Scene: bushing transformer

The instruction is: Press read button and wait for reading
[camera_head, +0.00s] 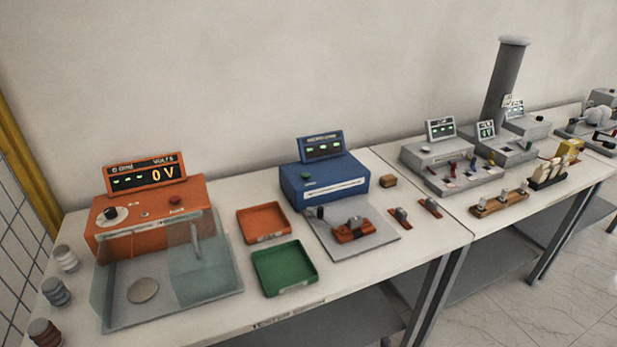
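A blue instrument (345,180) stands mid-bench with a green button (306,176) on top and a dark display (321,147) showing green dashes. A small copper-coloured fixture (354,231) sits on the grey plate in front of it. I cannot tell which button is the read button; labels are too small. Neither of my grippers is in view.
A clear-walled enclosure with a round disc (143,290) fronts the orange instrument. A red tray (264,223) and a green tray (285,268) lie between the instruments. Ribbed bushings (57,292) stand at the left edge. Grey instruments (450,165) fill the right bench.

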